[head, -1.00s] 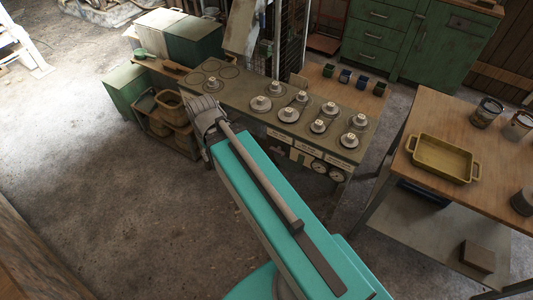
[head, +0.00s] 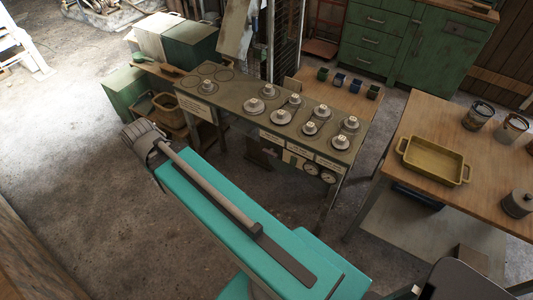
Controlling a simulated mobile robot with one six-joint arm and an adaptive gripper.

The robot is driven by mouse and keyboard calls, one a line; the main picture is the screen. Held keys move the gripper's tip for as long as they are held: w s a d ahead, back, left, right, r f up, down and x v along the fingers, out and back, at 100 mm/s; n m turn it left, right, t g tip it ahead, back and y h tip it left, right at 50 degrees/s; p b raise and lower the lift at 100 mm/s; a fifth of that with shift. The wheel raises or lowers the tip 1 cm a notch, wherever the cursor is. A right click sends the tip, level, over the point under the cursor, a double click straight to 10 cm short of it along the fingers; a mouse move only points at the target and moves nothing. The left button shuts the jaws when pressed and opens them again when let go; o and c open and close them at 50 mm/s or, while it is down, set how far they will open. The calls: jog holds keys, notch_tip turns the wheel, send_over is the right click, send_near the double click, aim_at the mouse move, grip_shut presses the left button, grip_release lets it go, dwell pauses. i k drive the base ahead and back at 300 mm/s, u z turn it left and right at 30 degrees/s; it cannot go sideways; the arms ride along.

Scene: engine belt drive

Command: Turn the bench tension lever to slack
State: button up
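The bench (head: 232,112) stands in the middle of the head view, with several grey pulleys standing on its top, such as one (head: 254,106) near the centre. Its front edge carries white labels and two round gauges (head: 311,168) at the right end. I cannot make out the tension lever or its position; it is too small or hidden. My teal arm link reaches from the bottom toward the left, in front of the bench, with a ribbed grey part at its far end. My gripper does not show clearly in this view.
A wooden table (head: 407,122) at the right holds a yellow tray (head: 436,161) and cans. Small coloured cups (head: 340,80) stand behind the bench. Green cabinets (head: 385,45) are at the back, with boxes and baskets (head: 167,108) at the left. The left floor is clear.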

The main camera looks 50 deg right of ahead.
aim_at(271, 152)
jog(key=z, duration=0.05)
jog(key=k, duration=1.15)
jog(key=z, duration=1.35)
jog(key=i, duration=0.5)
